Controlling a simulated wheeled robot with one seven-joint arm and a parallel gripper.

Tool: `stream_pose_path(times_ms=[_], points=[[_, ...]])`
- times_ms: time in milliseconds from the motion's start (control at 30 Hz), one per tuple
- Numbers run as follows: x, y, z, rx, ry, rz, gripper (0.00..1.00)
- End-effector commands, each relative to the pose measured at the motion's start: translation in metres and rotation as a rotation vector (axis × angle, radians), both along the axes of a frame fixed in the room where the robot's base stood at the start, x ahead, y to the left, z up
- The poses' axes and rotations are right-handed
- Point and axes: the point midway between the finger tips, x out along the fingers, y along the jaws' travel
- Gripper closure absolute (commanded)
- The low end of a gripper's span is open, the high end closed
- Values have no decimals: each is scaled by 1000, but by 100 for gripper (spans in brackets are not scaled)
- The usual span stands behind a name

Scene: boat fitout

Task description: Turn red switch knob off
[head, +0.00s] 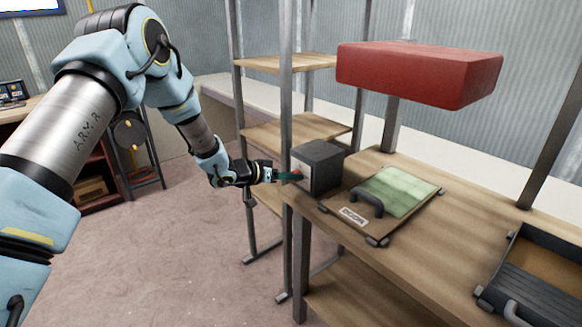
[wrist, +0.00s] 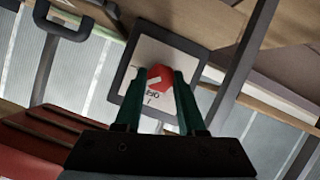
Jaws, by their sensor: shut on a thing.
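The red switch knob (wrist: 160,77) sits on the white front plate of a dark grey switch box (head: 320,163). In the head view the box stands at the left end of the wooden workbench, and the knob is mostly hidden by my fingers. My gripper (head: 286,176) reaches the box's front face from the left. In the wrist view its two green fingers (wrist: 158,80) lie on both sides of the knob and are shut on it. A light pointer mark shows on the knob, tilted in this view. Printed lettering below it is partly readable.
A panel with a green top and dark handle (head: 370,203) lies on the workbench (head: 345,285) beside the box. A red block-shaped hood (head: 420,72) overhangs the bench. Metal posts and wooden shelves (head: 290,62) stand behind the box. A dark open case (head: 540,275) is at right. Floor at left is clear.

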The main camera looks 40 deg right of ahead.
Motion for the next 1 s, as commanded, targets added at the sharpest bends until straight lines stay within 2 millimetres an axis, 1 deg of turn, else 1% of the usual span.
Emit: stream_pose_path(times_ms=[33,67,600,800,1000], points=[[2,1,4,3,44,3,100],[3,1,4,4,72,2,100],[5,0,-4,31,569,0,100],[5,0,-5,41,716,1,100],[5,0,-5,47,814,1,100]])
